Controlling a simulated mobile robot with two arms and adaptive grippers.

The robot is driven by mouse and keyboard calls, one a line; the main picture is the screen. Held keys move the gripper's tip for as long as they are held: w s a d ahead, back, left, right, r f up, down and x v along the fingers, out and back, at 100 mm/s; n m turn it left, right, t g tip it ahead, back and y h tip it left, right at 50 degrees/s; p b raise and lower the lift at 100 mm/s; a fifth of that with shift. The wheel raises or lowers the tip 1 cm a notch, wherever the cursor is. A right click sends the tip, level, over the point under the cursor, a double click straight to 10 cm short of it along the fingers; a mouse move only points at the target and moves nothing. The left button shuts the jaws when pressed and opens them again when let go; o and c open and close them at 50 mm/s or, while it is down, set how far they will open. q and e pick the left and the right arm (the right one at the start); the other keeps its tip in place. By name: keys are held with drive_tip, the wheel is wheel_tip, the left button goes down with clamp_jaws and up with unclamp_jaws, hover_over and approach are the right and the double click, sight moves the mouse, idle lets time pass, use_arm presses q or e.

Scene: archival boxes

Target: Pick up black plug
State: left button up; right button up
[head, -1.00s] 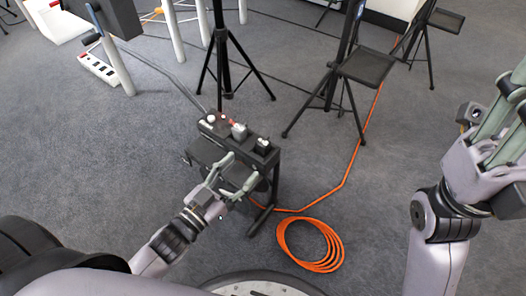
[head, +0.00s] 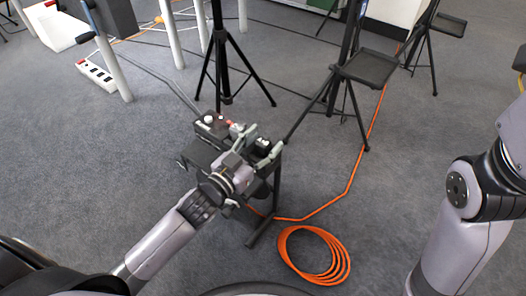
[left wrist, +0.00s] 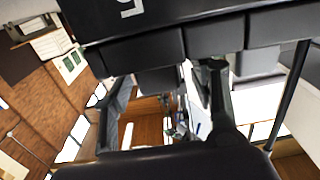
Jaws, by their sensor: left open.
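The black plug (head: 263,143) stands on the top of a small dark stand (head: 200,152), near its right end. My left gripper (head: 259,142) is open over that end, its fingers on either side of the plug. I cannot tell whether they touch it. A grey-white plug (head: 236,129) stands just left of the black one, partly hidden by a finger. In the left wrist view my left gripper's dark fingers (left wrist: 166,100) are spread apart; I cannot make out the plug there. My right arm shows at the right edge, but its gripper is outside the picture.
An orange cable coil (head: 314,256) lies on the floor right of the stand, its cable running back. Black tripods (head: 226,85) and a tripod tray (head: 370,68) stand behind. A white power strip (head: 97,74) lies at the far left. Carpet between is mostly clear.

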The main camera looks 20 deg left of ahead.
use_arm(q)
drive_tip(key=shift+w, duration=0.1)
drive_tip(key=shift+c, duration=0.5)
clamp_jaws()
drive_tip(key=shift+r, duration=0.1)
